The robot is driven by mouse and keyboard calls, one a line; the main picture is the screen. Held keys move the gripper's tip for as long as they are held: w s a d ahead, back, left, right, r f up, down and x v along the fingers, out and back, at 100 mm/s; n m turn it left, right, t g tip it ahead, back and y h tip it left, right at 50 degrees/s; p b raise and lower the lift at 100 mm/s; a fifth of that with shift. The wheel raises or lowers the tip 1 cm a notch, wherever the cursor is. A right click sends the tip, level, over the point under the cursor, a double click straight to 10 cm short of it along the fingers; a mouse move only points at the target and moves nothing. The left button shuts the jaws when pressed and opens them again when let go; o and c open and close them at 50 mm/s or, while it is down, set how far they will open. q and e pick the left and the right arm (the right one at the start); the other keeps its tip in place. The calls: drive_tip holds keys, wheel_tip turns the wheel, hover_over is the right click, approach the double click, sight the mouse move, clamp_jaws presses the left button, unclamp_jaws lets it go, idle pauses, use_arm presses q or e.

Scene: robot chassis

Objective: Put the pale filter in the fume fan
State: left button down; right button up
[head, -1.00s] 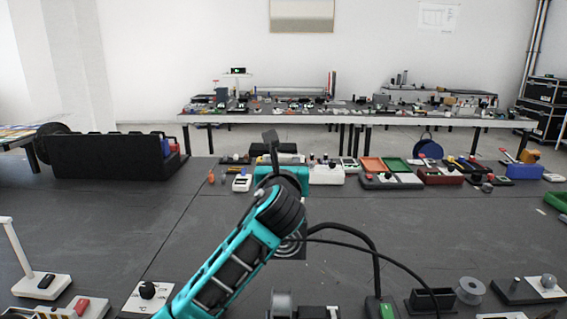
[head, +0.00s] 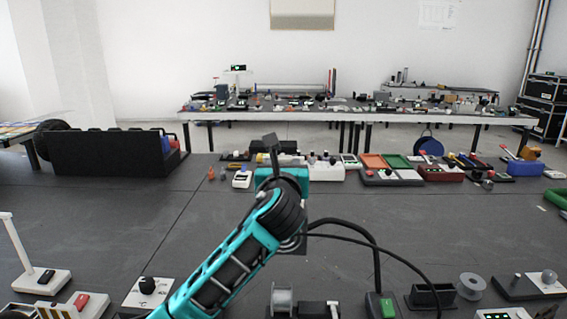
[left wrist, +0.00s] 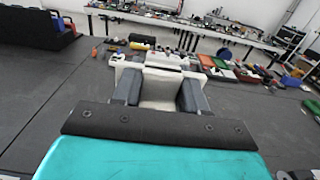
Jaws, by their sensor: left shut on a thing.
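My left gripper (left wrist: 160,96) is shut on a pale block-like piece (left wrist: 160,90), which looks like the pale filter, with one dark finger on each side. In the head view the teal left wrist (head: 285,182) points away from me over the table and hides the fingers and the filter. A dark square part with pale concentric rings (head: 291,246) shows partly behind my arm, with a black hose at its right. It may be the fume fan, but most of it is covered. My right gripper is in neither view now.
Small devices line the table's far edge, including an orange tray (head: 373,161) and a green tray (head: 397,161). A black bin rack (head: 105,154) stands at the far left. The table's middle left is clear.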

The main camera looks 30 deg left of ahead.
use_arm(q)
drive_tip(key=shift+f+b, duration=2.2)
drive_tip(key=shift+f, duration=2.85)
drive_tip(key=c, duration=0.5)
unclamp_jaws()
drive_tip(key=p+v, duration=0.1)
drive_tip(key=v, duration=1.2)
drive_tip(key=shift+w, duration=0.1)
